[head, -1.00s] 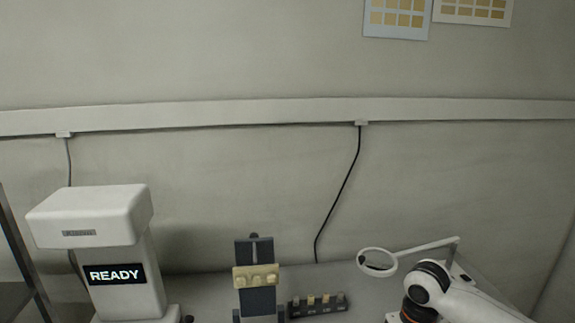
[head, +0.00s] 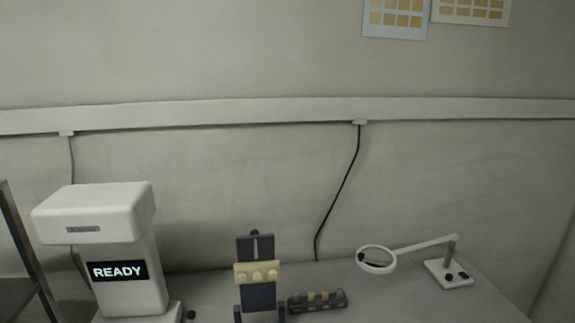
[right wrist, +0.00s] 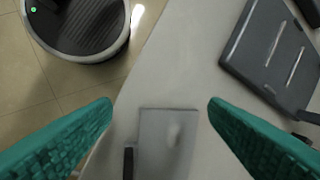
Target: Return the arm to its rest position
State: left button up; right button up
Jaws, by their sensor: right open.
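My right gripper (right wrist: 160,103) shows in the right wrist view, with its two teal ribbed fingers spread wide apart and nothing held between them. It is over the edge of a pale table (right wrist: 190,60), with tiled floor beyond at the left. My right arm does not show in the head view. My left arm and left gripper are in neither view.
In the head view, a white machine reading READY (head: 119,271), a dark stand with a cream rack (head: 257,273), a small dark block (head: 318,304) and a ring magnifier (head: 437,245) stand on the table. A dark grey tray (right wrist: 262,45) and a grey plate (right wrist: 165,150) lie under the right wrist.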

jog(key=s+d+f+m+t+h, duration=0.1)
jog(key=s+d+m, duration=0.3)
jog(key=s+m, duration=0.6)
jog(key=s+d+f+m+t+h, duration=0.15)
jog(key=s+d+m, duration=0.3)
jog(key=m, duration=0.95)
notch_tip(320, 180, down, 27)
jog(key=s+g, duration=0.2)
jog(key=s, duration=0.1)
jog(key=s+d+f+n+g, duration=0.1)
jog(key=s+d+f, duration=0.1)
jog(key=s+f, duration=1.2)
jog(key=shift+s+d+f, duration=0.15)
jog(key=shift+s+d, duration=0.05)
jog(key=shift+s, duration=0.5)
jog(key=shift+o, duration=0.5)
